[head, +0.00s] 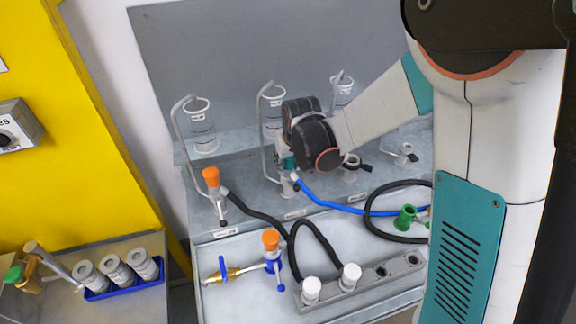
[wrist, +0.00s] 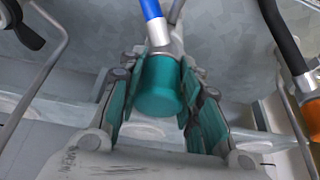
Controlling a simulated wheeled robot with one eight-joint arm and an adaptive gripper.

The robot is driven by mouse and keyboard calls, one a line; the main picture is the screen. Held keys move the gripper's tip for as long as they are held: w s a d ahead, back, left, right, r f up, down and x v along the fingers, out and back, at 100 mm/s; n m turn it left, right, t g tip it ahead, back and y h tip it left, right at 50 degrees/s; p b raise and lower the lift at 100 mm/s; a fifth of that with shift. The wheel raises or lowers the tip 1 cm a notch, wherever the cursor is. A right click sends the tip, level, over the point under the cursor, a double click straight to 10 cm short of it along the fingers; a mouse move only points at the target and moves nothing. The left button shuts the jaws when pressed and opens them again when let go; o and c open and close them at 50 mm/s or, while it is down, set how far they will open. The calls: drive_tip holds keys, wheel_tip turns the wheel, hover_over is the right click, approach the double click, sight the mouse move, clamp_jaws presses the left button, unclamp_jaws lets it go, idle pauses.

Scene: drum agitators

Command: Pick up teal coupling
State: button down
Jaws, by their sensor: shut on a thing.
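The teal coupling (wrist: 157,88) is a short, round-ended cylinder with a metal collar and a blue hose (wrist: 152,9) on its far end. It sits between the two teal-padded fingers of my gripper (wrist: 160,100), which is shut on it. In the head view my gripper (head: 287,162) is low at the middle station of the grey bench. There the coupling is mostly hidden by the gripper, and the blue hose (head: 345,207) runs off to the right. I cannot tell whether the coupling is still attached to the station.
Orange couplings (head: 210,178) (head: 271,240) stand to the left and front. Black hoses (head: 260,215) loop across the bench. Glass cylinders (head: 201,130) in wire holders stand behind. A green coupling (head: 406,216) is at right. White caps (head: 312,289) sit on a grey block in front.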

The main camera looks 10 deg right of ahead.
drive_tip(key=shift+r, duration=0.1)
wheel_tip(320, 180, up, 20)
drive_tip(key=p, duration=0.3)
drive_tip(key=shift+p, duration=0.3)
idle(0.4)
